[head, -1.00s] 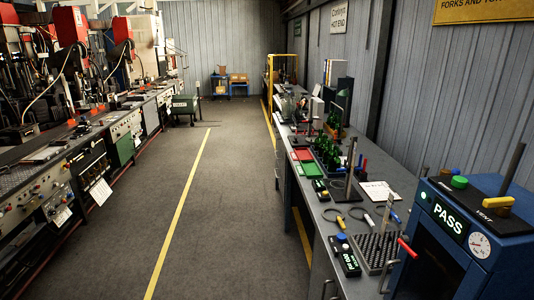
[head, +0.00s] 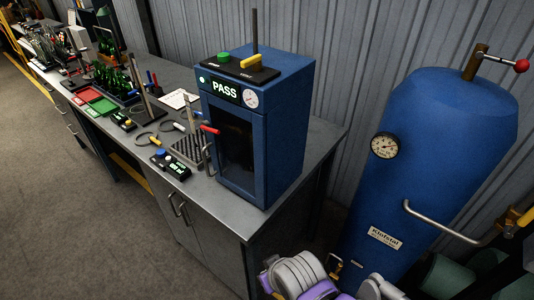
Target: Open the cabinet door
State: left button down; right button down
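A blue cabinet (head: 285,128) with a lit PASS display stands on the near end of the grey workbench. Its dark glass front door (head: 236,148) looks shut. A bent metal handle (head: 207,160) is at the door's left edge, near a red-tipped lever (head: 210,129). Under the bench top are grey cupboard doors (head: 208,243), also shut, with two upright metal handles (head: 179,209) side by side. I cannot tell which cabinet the task means. White and purple arm parts of mine show at the bottom edge, but neither gripper's fingers are in view.
The grey bench top (head: 322,133) carries tools, a peg rack (head: 188,150), a button box (head: 170,163) and green bottles (head: 117,80). A big blue tank (head: 400,200) with a gauge stands right of the bench. The floor (head: 70,220) left of the bench is clear.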

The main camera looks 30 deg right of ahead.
aim_at(258, 121)
jog(key=k+z, duration=0.15)
jog(key=z, duration=0.65)
jog(key=j, duration=0.1)
